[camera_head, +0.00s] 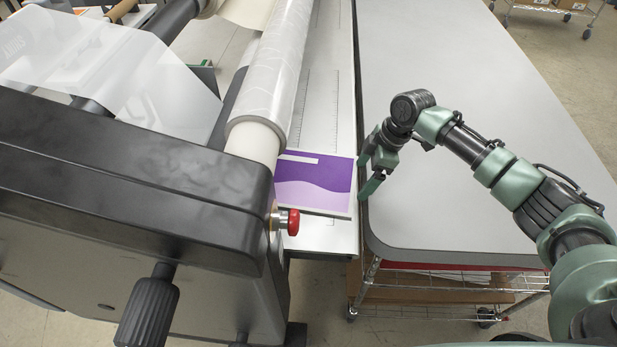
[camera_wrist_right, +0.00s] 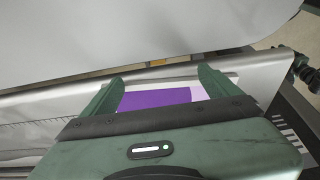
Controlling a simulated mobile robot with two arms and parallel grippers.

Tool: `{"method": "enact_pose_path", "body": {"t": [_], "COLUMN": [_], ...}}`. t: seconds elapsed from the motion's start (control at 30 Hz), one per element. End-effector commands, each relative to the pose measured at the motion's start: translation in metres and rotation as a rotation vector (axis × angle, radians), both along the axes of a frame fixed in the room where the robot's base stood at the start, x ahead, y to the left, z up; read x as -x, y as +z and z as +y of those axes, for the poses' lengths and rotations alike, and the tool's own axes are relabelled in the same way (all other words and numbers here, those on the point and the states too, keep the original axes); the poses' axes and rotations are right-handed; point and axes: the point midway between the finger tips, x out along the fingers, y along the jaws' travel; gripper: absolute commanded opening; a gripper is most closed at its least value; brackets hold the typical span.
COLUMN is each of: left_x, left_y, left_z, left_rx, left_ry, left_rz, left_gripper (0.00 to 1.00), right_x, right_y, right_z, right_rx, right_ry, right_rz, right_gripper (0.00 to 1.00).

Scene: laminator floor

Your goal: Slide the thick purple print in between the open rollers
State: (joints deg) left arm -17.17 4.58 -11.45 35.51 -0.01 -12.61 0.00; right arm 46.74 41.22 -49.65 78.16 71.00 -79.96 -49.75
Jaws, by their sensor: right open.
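The thick purple print (camera_head: 318,186), with a white bar and a paler lilac wave, lies flat on the laminator's metal feed table (camera_head: 328,120). Its left edge meets or passes below the film-wrapped front roller (camera_head: 275,75); the roller hides how far it reaches. My right gripper (camera_head: 366,172) is open at the print's right edge. In the right wrist view the print (camera_wrist_right: 158,99) shows between the two spread fingers (camera_wrist_right: 157,88); I cannot tell whether they touch it. The gap between the rollers is hidden. My left gripper is out of view.
A grey-topped cart table (camera_head: 460,110) stands right of the feed table, its top clear under my right arm.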

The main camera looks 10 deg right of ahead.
Motion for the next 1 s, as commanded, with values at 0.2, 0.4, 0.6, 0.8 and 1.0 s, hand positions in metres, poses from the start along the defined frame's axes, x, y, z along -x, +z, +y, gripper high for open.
{"method": "enact_pose_path", "body": {"t": [0.2,0.4,0.6,0.8,1.0], "left_x": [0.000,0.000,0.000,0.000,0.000], "left_y": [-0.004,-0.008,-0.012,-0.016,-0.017], "left_z": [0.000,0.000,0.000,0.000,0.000], "left_rx": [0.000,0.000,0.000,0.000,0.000], "left_ry": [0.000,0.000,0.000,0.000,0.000], "left_rz": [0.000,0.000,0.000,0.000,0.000], "left_gripper": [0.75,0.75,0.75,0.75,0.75], "right_x": [-0.007,-0.015,-0.023,-0.031,-0.033], "right_y": [-0.001,-0.001,-0.001,0.000,0.000], "right_z": [-0.002,-0.004,-0.006,-0.009,-0.009], "right_rx": [0.000,-0.001,0.000,0.000,-0.001], "right_ry": [-0.001,-0.002,-0.001,-0.001,0.001], "right_rz": [-0.002,-0.002,-0.002,-0.003,-0.001], "right_gripper": [0.91,0.91,0.91,0.91,0.91]}}
